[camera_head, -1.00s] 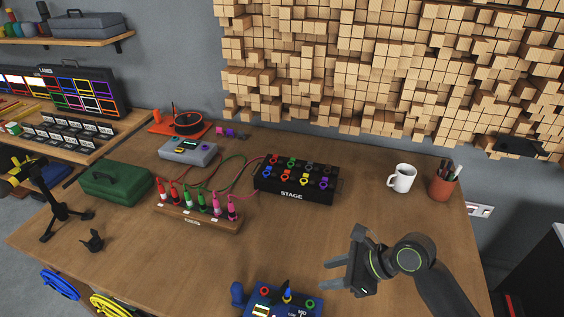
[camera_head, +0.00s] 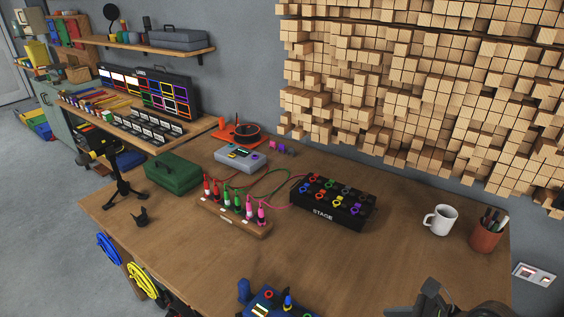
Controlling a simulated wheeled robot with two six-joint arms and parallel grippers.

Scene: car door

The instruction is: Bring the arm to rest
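My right gripper (camera_head: 428,300) shows only in part at the bottom edge of the head view, low and right, over the front of the wooden table (camera_head: 330,262). Its fingers are mostly cut off by the frame, so I cannot tell whether they are open or shut. Part of my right arm shows beside it at the bottom right. My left gripper and arm are not in view.
A blue box with knobs (camera_head: 272,303) lies left of my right gripper. The black STAGE box (camera_head: 333,203), cable rack (camera_head: 234,216), green case (camera_head: 172,174), white mug (camera_head: 441,220) and pen cup (camera_head: 485,236) stand farther back. The table's middle front is clear.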

